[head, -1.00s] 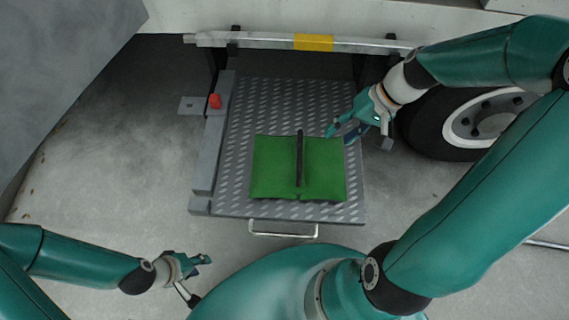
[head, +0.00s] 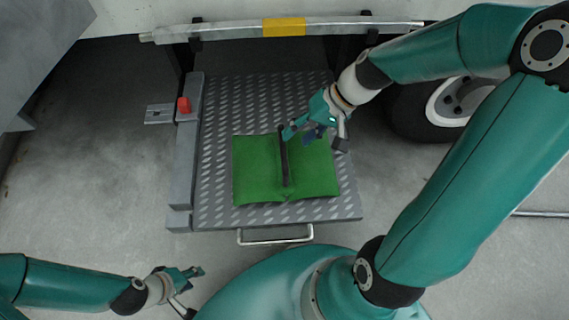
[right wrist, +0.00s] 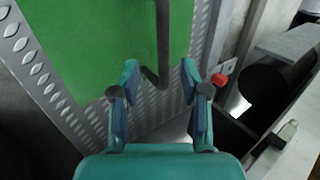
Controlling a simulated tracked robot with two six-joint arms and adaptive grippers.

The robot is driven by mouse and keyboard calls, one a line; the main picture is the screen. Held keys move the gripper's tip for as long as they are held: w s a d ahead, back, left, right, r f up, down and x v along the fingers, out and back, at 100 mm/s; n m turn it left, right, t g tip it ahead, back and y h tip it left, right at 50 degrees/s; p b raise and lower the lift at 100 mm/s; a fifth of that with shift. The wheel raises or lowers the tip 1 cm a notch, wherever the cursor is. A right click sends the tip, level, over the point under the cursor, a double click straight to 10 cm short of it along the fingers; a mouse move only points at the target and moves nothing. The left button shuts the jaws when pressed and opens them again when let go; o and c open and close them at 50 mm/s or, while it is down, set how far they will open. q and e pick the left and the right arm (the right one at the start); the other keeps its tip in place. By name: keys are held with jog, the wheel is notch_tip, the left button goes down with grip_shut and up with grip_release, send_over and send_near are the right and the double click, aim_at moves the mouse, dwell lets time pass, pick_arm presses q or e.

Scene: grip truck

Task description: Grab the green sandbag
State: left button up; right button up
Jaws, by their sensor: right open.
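The green sandbag (head: 252,172) lies flat on a grey diamond-plate platform (head: 232,105) in the head view, with a black handle strap (head: 284,162) running along its middle. My right gripper (head: 297,130) is over the bag's far edge, close to the far end of the strap. In the right wrist view the gripper (right wrist: 158,100) is open, with the strap's end (right wrist: 155,78) ahead of and between its fingers, and nothing held. Whether a finger touches the strap cannot be told. My left gripper (head: 194,285) is at lower left, away from the bag; its jaws look apart.
A metal bar with a yellow band (head: 284,27) crosses behind the platform. A red knob (head: 183,105) sits on the platform's left side rail. A truck wheel (head: 440,105) stands to the right. A metal handle (head: 275,240) is at the platform's front edge. Concrete floor on the left is clear.

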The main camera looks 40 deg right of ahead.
aim_at(285, 146)
jog(key=shift+b+x, duration=0.9)
jog(key=shift+x, duration=1.75)
jog(key=shift+a, duration=0.1)
jog(key=shift+c, duration=0.2)
grip_shut()
jog(key=shift+r, duration=0.15)
